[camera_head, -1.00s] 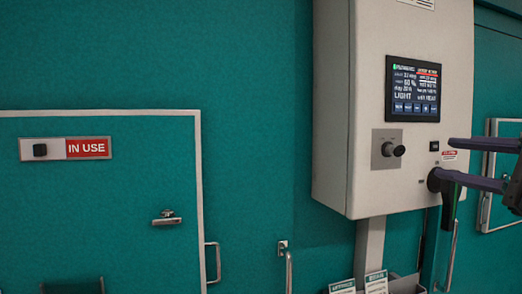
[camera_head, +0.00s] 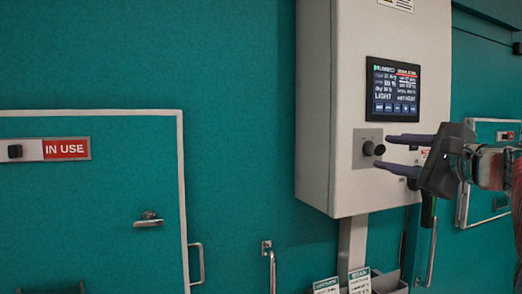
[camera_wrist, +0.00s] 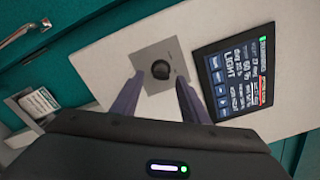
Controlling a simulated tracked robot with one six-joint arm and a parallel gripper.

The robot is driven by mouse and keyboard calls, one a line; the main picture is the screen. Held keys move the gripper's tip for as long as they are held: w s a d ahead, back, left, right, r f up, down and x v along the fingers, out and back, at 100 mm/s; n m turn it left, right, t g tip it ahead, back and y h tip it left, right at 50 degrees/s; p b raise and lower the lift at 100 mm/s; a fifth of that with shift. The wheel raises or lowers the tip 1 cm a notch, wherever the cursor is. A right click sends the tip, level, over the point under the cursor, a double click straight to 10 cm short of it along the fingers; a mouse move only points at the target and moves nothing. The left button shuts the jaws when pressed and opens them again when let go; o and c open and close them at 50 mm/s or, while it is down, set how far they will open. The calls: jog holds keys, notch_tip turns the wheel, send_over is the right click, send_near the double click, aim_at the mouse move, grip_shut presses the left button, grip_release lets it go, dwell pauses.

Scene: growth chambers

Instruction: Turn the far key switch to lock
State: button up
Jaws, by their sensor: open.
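A black knob-like switch (camera_head: 368,148) sits on a square grey plate (camera_head: 364,162) on the front of the white control box (camera_head: 345,100). In the wrist view the black knob (camera_wrist: 161,69) stands out from its grey plate (camera_wrist: 150,56), just ahead of and between the fingertips. My gripper (camera_head: 383,151) is open, its two purple-grey fingers pointing at the plate from the right, one above the other in the head view. Both fingers (camera_wrist: 157,80) also show in the wrist view. I cannot tell whether they touch the knob. The lettering on the plate is too small to read.
A lit touchscreen (camera_head: 393,89) is above the switch. A teal door (camera_head: 90,200) with an "IN USE" sign (camera_head: 66,149) is at the left; another door (camera_head: 490,205) is behind my arm. Below the box are a post and a bin with papers (camera_head: 358,280).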

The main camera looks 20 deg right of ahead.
aim_at(382, 151)
jog(key=shift+w, duration=1.65)
grip_shut()
jog(key=shift+n, duration=0.3)
jog(key=n, duration=1.1)
jog(key=shift+f, duration=0.1)
jog(key=shift+n, duration=0.3)
